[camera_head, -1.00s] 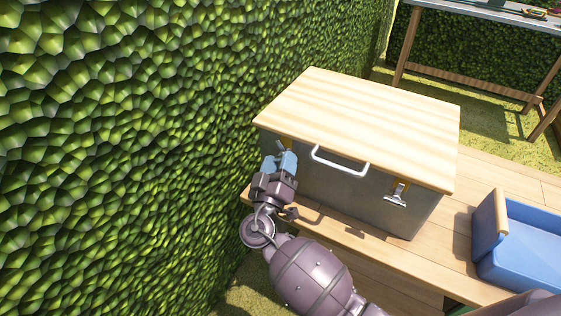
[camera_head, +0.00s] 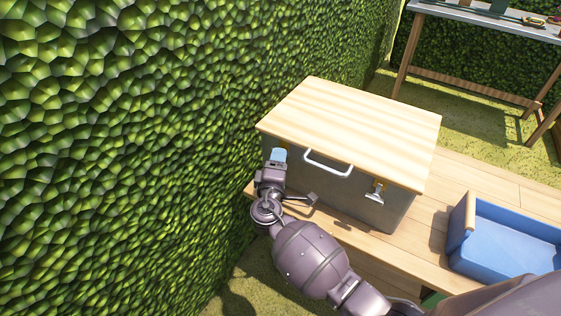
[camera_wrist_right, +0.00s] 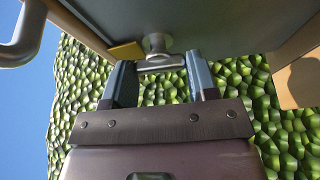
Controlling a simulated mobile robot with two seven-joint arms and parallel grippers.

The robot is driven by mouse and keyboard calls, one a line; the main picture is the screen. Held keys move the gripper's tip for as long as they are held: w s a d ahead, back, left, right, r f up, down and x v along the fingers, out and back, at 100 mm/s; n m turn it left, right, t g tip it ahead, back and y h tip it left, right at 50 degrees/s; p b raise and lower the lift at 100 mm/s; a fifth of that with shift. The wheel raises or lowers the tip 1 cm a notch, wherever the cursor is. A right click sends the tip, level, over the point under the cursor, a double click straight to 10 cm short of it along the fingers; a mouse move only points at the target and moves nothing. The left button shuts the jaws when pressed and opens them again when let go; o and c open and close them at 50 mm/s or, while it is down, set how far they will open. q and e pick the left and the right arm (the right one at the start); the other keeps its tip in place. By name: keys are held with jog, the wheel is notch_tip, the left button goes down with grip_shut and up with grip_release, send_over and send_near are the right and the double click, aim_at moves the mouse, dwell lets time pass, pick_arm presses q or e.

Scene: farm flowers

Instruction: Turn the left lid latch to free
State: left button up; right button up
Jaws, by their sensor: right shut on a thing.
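The grey box (camera_head: 335,192) has a pale wooden lid (camera_head: 350,125), which is closed, with a white handle (camera_head: 328,165) on its front. My right gripper (camera_head: 278,155) is at the left end of the box front, just under the lid edge. In the right wrist view, its blue fingers (camera_wrist_right: 162,75) are on either side of the metal crossbar of the left latch (camera_wrist_right: 160,62), shut on it. The crossbar lies across from finger to finger, beside a yellow plate (camera_wrist_right: 126,50). The head view hides this latch behind the gripper. My left gripper is out of view.
The right latch (camera_head: 375,193) is on the box front. A blue crate (camera_head: 505,240) stands to the right on the wooden bench (camera_head: 425,225). A leafy hedge (camera_head: 130,130) rises close to my right gripper on the left. A table (camera_head: 490,14) stands at the back right.

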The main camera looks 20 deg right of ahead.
jog(key=shift+r+n+p, duration=0.1)
jog(key=shift+n+p, duration=0.2)
jog(key=shift+n, duration=0.1)
dwell(0.3)
jog(key=o, duration=0.9)
jog(key=shift+o, duration=0.2)
jog(key=shift+s, duration=0.1)
jog(key=v, duration=1)
jog(key=shift+s+a+p, duration=0.2)
jog(key=shift+s+p, duration=0.1)
jog(key=shift+p, duration=0.05)
jog(key=shift+r, duration=0.1)
